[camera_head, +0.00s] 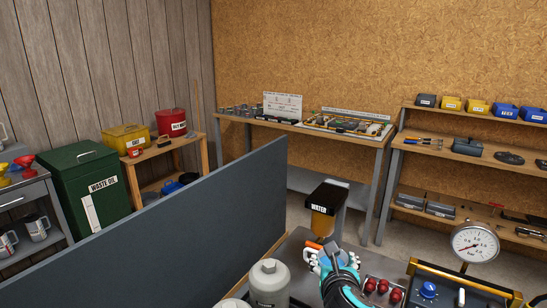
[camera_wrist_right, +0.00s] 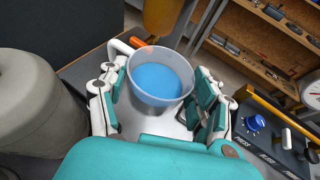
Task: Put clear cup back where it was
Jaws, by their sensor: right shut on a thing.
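The clear cup (camera_wrist_right: 160,76) is open-topped, with blue liquid inside. In the right wrist view it stands between the fingers of my right gripper (camera_wrist_right: 158,100), which is shut on it. In the head view, my right gripper (camera_head: 332,262) is over the bench at the bottom centre, and the cup is mostly hidden by the gripper and hand. An amber container labelled WATER (camera_head: 322,224) with a black top is just beyond the gripper; its amber lower part shows at the top of the right wrist view (camera_wrist_right: 162,14). My left gripper is not in view.
A grey canister (camera_head: 268,284) stands left of the gripper, close by. Red round parts (camera_head: 382,288), a pressure gauge (camera_head: 474,243) and a control box with a blue knob (camera_head: 428,290) are at right. A dark partition (camera_head: 200,235) runs along the left.

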